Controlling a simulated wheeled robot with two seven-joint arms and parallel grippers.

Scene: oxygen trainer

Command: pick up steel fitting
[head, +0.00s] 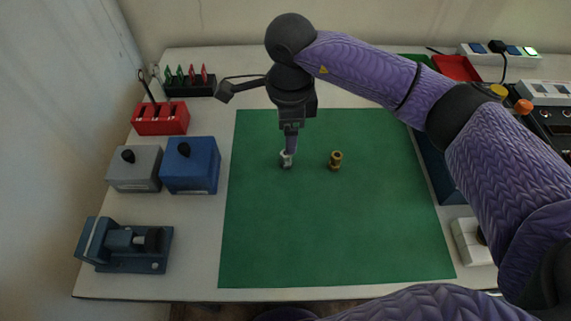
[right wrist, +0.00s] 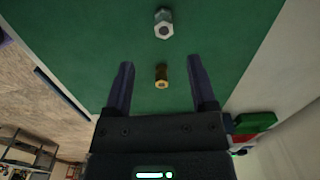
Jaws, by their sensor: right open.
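The steel fitting (head: 286,161) is a small silver piece standing on the green mat (head: 330,240). It also shows in the right wrist view (right wrist: 163,23), beyond the fingertips. A brass fitting (head: 335,161) stands to its right on the mat; in the right wrist view it (right wrist: 161,76) appears between the fingers. My right gripper (head: 290,148) points down at the steel fitting and overlaps its top in the head view. Its jaws (right wrist: 162,68) are open with nothing held; I cannot tell how high they are above the mat. My left gripper is not in view.
Left of the mat are a grey box (head: 135,168), a blue box (head: 191,165), a vise (head: 125,246), a red block (head: 160,118) and a dark rack (head: 188,85). A red tray (head: 456,68) and a power strip (head: 500,50) lie back right. The mat's front is clear.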

